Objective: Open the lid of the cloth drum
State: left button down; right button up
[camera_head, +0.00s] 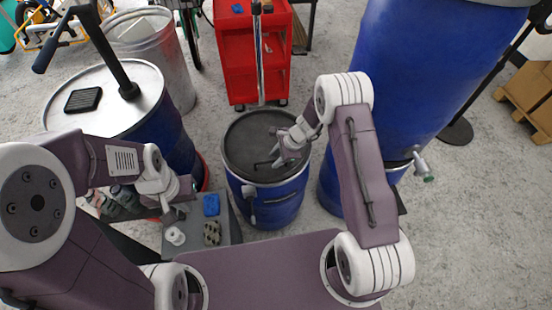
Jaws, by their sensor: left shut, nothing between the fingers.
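The cloth drum appears to be the small blue drum (268,205) in the middle, standing upright on the floor. Its dark grey round lid (245,135) lies flat on top and looks closed. A thin dark handle (262,164) shows on the lid, beside my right gripper. My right gripper (284,162) is low over the right part of the lid, at the handle. Its fingers are too small to tell whether they are open or grip the handle. My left gripper (172,212) is shut and empty, left of the drum, over a grey surface.
A grey bench top (225,234) with a blue block (211,205) and a white spool (175,236) is left of the drum. A large blue barrel (400,90) stands close on the right. A red cart (232,60) is behind. Another blue drum (130,75) stands at left.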

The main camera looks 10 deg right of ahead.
grip_shut()
dwell(1.4)
